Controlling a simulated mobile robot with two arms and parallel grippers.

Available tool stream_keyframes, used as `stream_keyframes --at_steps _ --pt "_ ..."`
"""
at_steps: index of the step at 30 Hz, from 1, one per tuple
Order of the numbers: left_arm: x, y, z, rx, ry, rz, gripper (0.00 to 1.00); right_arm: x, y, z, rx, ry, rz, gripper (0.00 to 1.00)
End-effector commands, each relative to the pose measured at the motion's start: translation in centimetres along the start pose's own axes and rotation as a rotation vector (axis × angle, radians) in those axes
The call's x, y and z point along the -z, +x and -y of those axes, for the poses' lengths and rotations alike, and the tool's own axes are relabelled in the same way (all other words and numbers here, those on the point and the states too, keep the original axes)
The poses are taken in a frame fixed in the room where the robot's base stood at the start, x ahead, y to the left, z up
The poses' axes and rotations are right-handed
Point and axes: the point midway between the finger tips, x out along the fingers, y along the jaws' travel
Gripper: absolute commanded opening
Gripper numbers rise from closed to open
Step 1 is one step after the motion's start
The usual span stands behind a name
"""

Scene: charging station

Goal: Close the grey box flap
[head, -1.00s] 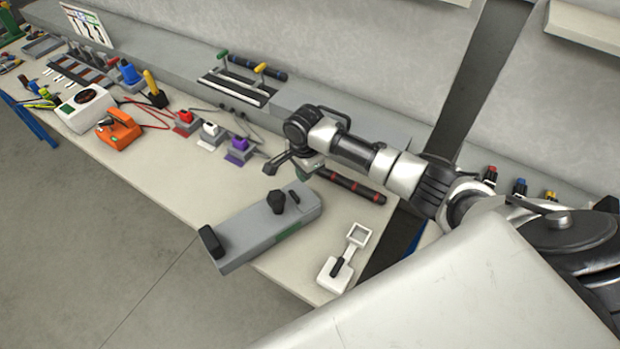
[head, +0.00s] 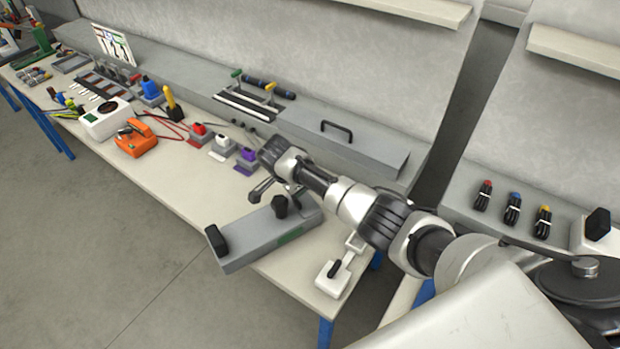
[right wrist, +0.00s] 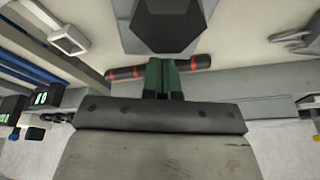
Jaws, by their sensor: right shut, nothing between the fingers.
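A long grey box (head: 255,237) lies across the front of the workbench, with a black knob (head: 279,206) and a black end piece (head: 216,240). Behind it, a grey raised box section (head: 365,160) along the wall carries a black handle (head: 337,131); I cannot tell which part is the flap. My right gripper (right wrist: 165,80) is shut and empty, its green fingers together in the right wrist view. In the head view its hand is above the far end of the front box, in front of the handled section. My left gripper is not in view.
A black and red rod (right wrist: 128,73) shows beyond the fingertips in the right wrist view. A white tool (head: 333,278) lies right of the front box.

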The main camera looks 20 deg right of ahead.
Motion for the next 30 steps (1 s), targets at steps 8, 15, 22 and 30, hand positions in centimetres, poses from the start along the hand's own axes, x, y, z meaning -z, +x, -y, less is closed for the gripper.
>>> stream_keyframes --at_steps 8,15,22,30 --pt "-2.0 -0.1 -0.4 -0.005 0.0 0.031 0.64 0.0 0.0 0.0 0.0 0.001 0.001 0.0" --pt "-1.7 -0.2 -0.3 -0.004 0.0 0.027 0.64 0.3 0.0 0.0 -0.001 0.002 0.001 0.0" --pt "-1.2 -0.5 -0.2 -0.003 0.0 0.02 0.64 1.3 0.2 0.0 -0.002 0.001 0.001 0.0" --pt "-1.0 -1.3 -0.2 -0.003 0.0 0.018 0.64 2.3 -0.3 0.0 0.0 0.002 0.001 0.0"
